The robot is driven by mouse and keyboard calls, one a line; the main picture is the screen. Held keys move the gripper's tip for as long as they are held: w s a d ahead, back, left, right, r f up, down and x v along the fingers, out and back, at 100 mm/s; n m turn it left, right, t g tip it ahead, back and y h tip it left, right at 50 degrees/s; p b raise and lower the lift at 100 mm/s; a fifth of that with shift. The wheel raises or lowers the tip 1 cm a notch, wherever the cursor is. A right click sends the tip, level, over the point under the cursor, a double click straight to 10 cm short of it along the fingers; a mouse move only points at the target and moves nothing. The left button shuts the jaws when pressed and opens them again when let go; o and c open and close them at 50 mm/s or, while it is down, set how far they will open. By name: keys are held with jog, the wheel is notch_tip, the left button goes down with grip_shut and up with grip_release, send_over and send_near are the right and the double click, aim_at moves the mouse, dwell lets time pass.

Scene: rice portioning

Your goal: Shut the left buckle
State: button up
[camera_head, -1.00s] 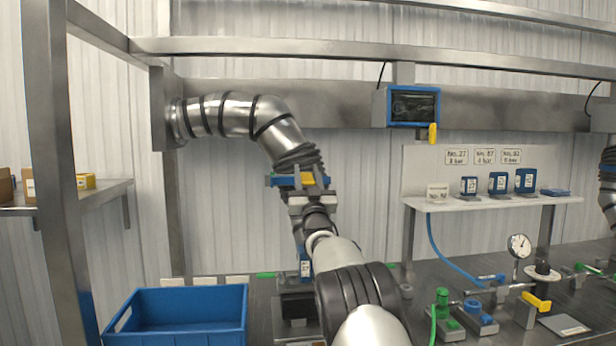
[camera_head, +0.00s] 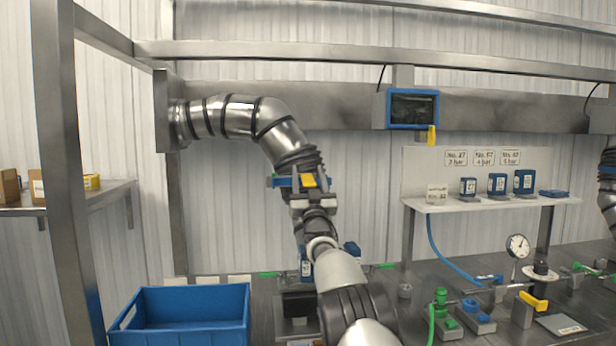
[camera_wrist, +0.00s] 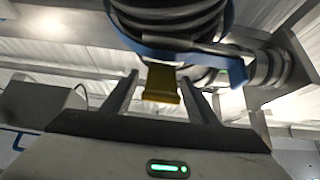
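A curved steel pipe (camera_head: 236,116) on the wall ends in a black ribbed sleeve with a blue band (camera_head: 284,182) round its lower end. The yellow tab (camera_head: 309,181) of the buckle sits at the front of that band. It also shows in the wrist view (camera_wrist: 161,88), hanging below the blue band (camera_wrist: 190,60). My gripper (camera_head: 312,195) is just below the band. In the wrist view my gripper (camera_wrist: 160,78) has its two fingers apart, one on each side of the yellow tab, with gaps showing. Whether the buckle is fully latched cannot be told.
A blue crate (camera_head: 180,292) stands at the lower left. A steel bench (camera_head: 440,282) carries green, blue and yellow fittings and a gauge (camera_head: 517,246) at the right. A screen (camera_head: 413,107) hangs on the rail, and a small shelf (camera_head: 490,204) holds blue boxes.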

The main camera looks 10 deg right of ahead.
jog(key=shift+s+f, duration=0.4)
jog(key=b+v, duration=0.1)
jog(key=v, duration=1.5)
jog(key=shift+s, duration=0.2)
